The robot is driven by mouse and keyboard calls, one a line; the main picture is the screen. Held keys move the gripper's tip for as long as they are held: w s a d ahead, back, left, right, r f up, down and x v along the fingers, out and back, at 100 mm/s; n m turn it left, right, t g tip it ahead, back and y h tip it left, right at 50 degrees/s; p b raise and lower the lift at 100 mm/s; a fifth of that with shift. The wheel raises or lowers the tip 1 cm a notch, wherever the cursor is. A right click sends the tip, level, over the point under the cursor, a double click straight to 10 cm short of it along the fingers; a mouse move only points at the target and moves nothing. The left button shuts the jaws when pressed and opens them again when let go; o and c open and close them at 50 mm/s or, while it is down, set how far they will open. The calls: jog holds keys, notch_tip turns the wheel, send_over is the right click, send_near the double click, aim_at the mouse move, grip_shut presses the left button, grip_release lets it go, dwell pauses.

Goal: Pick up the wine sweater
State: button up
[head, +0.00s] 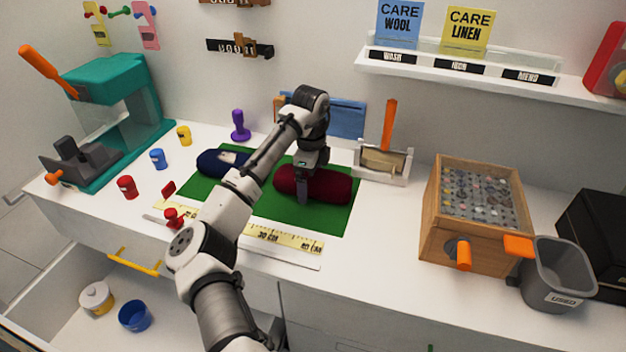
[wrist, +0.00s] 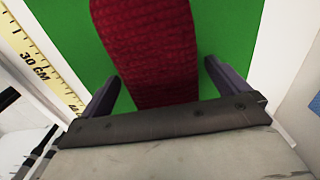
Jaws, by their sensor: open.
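The wine sweater (head: 335,186) is a dark red, knitted, rounded bundle on the right part of a green mat (head: 325,221). In the wrist view the wine sweater (wrist: 152,50) runs between the two fingers of my gripper (wrist: 160,85), with green mat showing on both sides of it. My gripper (head: 303,190) is open, at the sweater's left part in the head view, its fingers pointing down. A gap shows between the sweater and each finger. A navy bundle (head: 215,162) lies on the mat's left, partly behind my arm.
A yellow ruler (head: 290,243) lies along the mat's front edge. A white-framed box (head: 383,163) stands behind the sweater on the right. A wooden crate (head: 431,222) and grey bin (head: 560,280) stand farther right. A teal press (head: 120,110) and small spools are at left.

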jog(key=shift+f, duration=0.4)
jog(key=c, duration=1.1)
jog(key=shift+c, duration=0.2)
